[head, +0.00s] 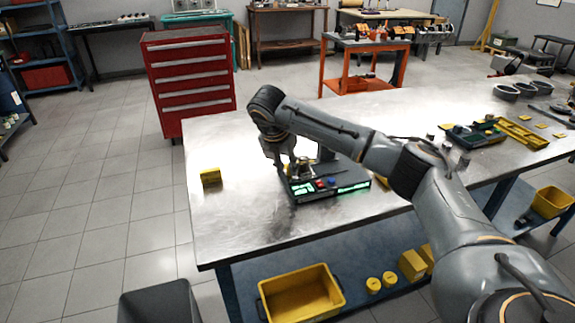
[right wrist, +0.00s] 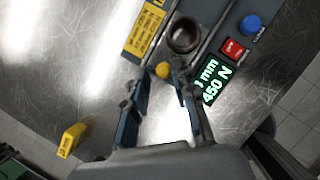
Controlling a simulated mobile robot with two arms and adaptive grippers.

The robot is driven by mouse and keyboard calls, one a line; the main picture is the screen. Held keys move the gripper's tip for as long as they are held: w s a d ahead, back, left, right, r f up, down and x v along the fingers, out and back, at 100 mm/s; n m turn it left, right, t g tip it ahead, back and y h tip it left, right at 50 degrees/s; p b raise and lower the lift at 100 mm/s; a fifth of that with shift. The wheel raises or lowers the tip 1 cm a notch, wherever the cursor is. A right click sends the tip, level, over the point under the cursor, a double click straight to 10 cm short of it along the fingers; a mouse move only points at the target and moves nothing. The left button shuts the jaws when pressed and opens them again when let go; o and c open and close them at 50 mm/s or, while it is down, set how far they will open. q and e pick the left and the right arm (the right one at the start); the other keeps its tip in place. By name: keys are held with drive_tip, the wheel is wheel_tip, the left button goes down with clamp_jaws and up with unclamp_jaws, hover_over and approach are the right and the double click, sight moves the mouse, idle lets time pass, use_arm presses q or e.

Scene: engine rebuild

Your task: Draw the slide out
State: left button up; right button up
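A dark test device (head: 345,192) with green displays and a red and a blue button sits on the metal table. In the right wrist view its display (right wrist: 210,80) reads "1 mm" and "450 N". A round yellow knob (right wrist: 163,70) shows near the device's edge, beside a dark round cup (right wrist: 184,35); I take it as the slide's handle. The slide itself is not clearly visible. My right gripper (right wrist: 162,77) is open, its fingertips on either side of the knob with a gap showing. In the head view the right gripper (head: 287,168) is over the device's left end. My left gripper is out of view.
A small yellow block (head: 210,176) stands on the table (head: 235,225) left of the device; it also shows in the right wrist view (right wrist: 72,138). A dark tray with yellow parts (head: 475,138) lies to the right. The table's front left is clear.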

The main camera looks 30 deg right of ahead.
drive_tip(key=shift+d, duration=0.1)
drive_tip(key=shift+r, duration=0.25)
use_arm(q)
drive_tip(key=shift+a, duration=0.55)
use_arm(e)
drive_tip(key=v, duration=1.1)
drive_tip(key=shift+r, duration=0.25)
drive_tip(key=shift+s, duration=0.15)
